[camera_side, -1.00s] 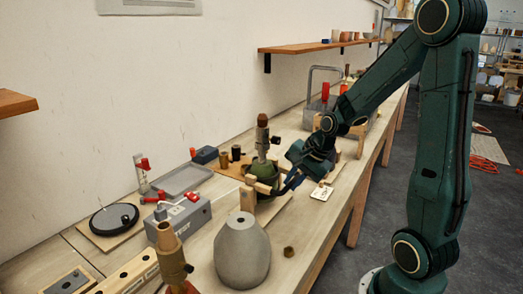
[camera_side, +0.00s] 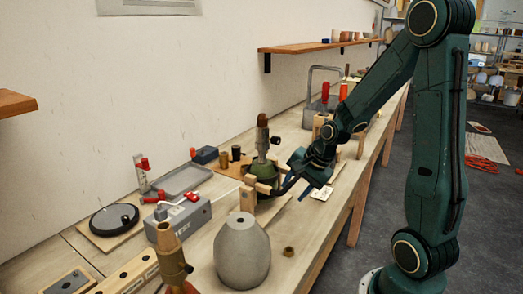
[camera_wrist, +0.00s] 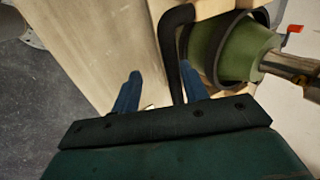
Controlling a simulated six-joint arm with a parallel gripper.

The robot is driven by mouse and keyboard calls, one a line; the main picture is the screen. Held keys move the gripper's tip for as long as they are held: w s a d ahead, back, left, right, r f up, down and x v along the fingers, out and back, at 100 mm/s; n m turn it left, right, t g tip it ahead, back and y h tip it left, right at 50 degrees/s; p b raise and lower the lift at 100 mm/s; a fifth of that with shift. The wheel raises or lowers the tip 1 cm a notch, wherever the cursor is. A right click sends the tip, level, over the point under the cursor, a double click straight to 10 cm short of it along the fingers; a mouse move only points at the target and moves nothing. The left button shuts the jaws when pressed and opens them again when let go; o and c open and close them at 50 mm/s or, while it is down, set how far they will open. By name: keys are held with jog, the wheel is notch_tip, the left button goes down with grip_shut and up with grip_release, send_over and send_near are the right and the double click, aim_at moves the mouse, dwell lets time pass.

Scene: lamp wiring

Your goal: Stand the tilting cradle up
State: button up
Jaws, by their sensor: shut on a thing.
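The tilting cradle (camera_side: 249,199) is a wooden frame on the bench with a dark ring around a green lamp body (camera_side: 263,171). A brown and metal neck rises nearly upright from the body. In the wrist view the green body (camera_wrist: 222,50) sits in its black ring at the upper right, its neck pointing right. A black bent bar (camera_wrist: 170,45) runs from the cradle down between my fingers. My gripper (camera_side: 296,184), on the cradle's right side, is shut on this bar; the fingers (camera_wrist: 160,88) show blue. The exact contact is partly hidden.
A grey rounded vase-like body (camera_side: 242,252) stands in front of the cradle, with a small brass ring (camera_side: 288,251) beside it. A grey box (camera_side: 180,220) and a grey tray (camera_side: 181,180) lie to the left. A small tag (camera_side: 322,193) lies near the bench's right edge.

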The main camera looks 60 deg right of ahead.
jog(key=shift+o, duration=1)
jog(key=shift+s+a+f, duration=0.25)
jog(key=shift+s+f, duration=0.3)
jog(key=shift+r, duration=0.2)
jog(key=w+v, duration=0.1)
jog(key=v, duration=1.2)
jog(key=shift+s+d+r, duration=0.2)
jog(key=shift+d+r, duration=0.05)
jog(key=shift+r, duration=0.35)
jog(key=shift+a, duration=0.15)
jog(key=s+a+r+n, duration=0.1)
jog(key=s+a+n, duration=0.2)
jog(key=a+n, duration=0.4)
jog(key=s+a+r+n, duration=0.1)
jog(key=s+a+n, duration=0.3)
jog(key=a+n, duration=0.4)
jog(key=shift+s+r+n, duration=0.3)
jog(key=shift+n, duration=1.2)
jog(key=shift+a, duration=0.1)
